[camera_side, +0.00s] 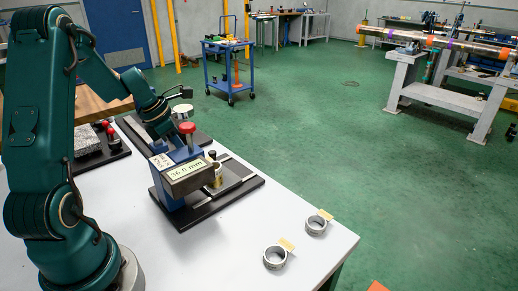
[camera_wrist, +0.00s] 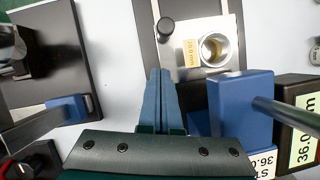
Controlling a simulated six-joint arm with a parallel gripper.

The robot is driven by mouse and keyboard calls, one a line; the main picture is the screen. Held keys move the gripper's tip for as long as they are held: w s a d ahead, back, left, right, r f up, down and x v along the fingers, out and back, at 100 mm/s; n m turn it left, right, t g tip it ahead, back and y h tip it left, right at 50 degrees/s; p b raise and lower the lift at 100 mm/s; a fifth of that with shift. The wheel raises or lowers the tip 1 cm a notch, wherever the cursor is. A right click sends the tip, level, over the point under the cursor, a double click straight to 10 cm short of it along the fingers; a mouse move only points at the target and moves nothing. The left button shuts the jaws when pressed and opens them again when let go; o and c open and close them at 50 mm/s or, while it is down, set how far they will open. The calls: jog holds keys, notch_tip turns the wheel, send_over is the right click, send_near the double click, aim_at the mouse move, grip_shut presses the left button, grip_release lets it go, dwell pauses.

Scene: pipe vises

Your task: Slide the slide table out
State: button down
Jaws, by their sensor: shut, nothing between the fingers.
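The slide table (camera_side: 234,173) is a grey metal plate on a black base, beside a blue measuring station (camera_side: 176,197) with a "36.0 mm" display. In the wrist view the slide table (camera_wrist: 194,68) carries a black knob (camera_wrist: 166,27) near its left edge and a metal ring (camera_wrist: 213,48) with a yellow tag. My gripper (camera_wrist: 160,73) is shut and empty. Its blue fingers appear just below the plate's lower left corner in the wrist view, with the knob beyond the tips. In the side view the fingers are largely hidden behind the station.
Two tagged rings (camera_side: 275,257) (camera_side: 317,223) lie on the white table (camera_side: 235,262) at the front right. Other black-based fixtures stand left and behind, one with a grey block (camera_side: 88,148). The blue station body (camera_wrist: 240,105) is close to the right of my fingers.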

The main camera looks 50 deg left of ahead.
jog(key=shift+w+d+r, duration=0.1)
jog(key=shift+w+d, duration=0.1)
jog(key=shift+w, duration=0.6)
jog(key=shift+w+d, duration=0.2)
jog(key=shift+w, duration=0.6)
jog(key=shift+w, duration=2.7)
